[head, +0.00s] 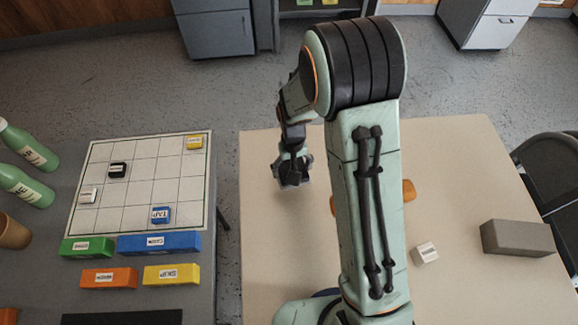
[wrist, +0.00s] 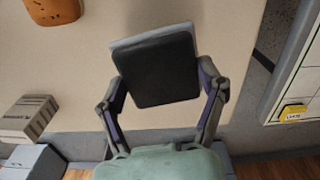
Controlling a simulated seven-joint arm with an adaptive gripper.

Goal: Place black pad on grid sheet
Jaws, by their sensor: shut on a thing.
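The black pad (wrist: 160,72) is a flat dark rounded square with a lighter grey edge along its top in the wrist view. My gripper (head: 292,178) is shut on it, with one finger at each side in the wrist view (wrist: 161,82). In the head view the gripper is over the left part of the beige table, and the pad is hard to tell from the dark fingers. The grid sheet (head: 140,151) is white with black lines and lies on the grey table to the left, apart from the gripper. Its edge shows at right in the wrist view (wrist: 302,78).
On the sheet sit a yellow block (head: 194,142), a black block (head: 118,171), a white block (head: 88,195) and a blue block (head: 160,215). Several coloured blocks line its near side. A gap separates the grey table from the beige table (head: 262,250).

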